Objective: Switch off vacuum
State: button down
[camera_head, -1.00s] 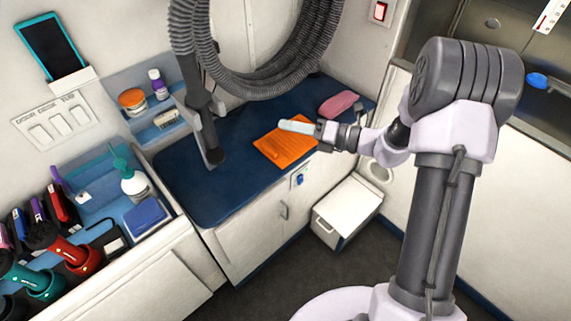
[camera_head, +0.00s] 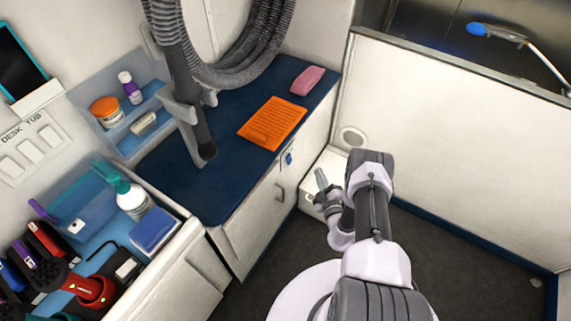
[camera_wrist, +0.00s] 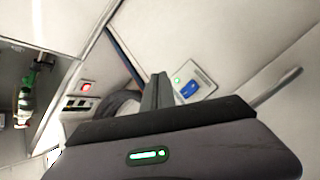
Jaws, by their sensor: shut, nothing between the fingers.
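A small blue switch (camera_head: 289,158) sits on the white cabinet front below the counter. In the wrist view the blue switch (camera_wrist: 190,89) is on a pale plate (camera_wrist: 204,79), beside a lit green light (camera_wrist: 177,80). My gripper (camera_head: 320,174) is shut and empty, in front of the cabinet and right of the switch in the head view. In the wrist view my gripper's fingertips (camera_wrist: 158,77) are together, just left of the plate; I cannot tell whether they touch it. A ribbed grey vacuum hose (camera_head: 235,72) hangs coiled above the counter, with a dark wand (camera_head: 190,95).
A cabinet handle (camera_head: 280,192) sticks out near the switch. A white box (camera_head: 325,165) stands on the floor behind my gripper. The dark floor (camera_head: 450,245) at right is clear.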

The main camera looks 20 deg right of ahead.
aim_at(289, 159)
jog(key=shift+d+f, duration=0.1)
jog(key=w+a+f+b, duration=0.1)
jog(key=w+a+b, duration=0.3)
jog(key=w+a, duration=0.1)
jog(key=shift+w+a+f, duration=0.2)
jog(key=shift+w, duration=0.65)
dwell(1.7)
jog(key=shift+w+a+b, duration=0.3)
jog(key=shift+w+b, duration=0.05)
jog(key=shift+b, duration=0.2)
jog(key=shift+w+a+f+b, duration=0.1)
jog(key=shift+w+a+b, duration=0.1)
jog(key=shift+w+b, duration=0.1)
dwell(0.4)
jog(key=shift+s+d, duration=0.1)
jog(key=shift+s, duration=0.05)
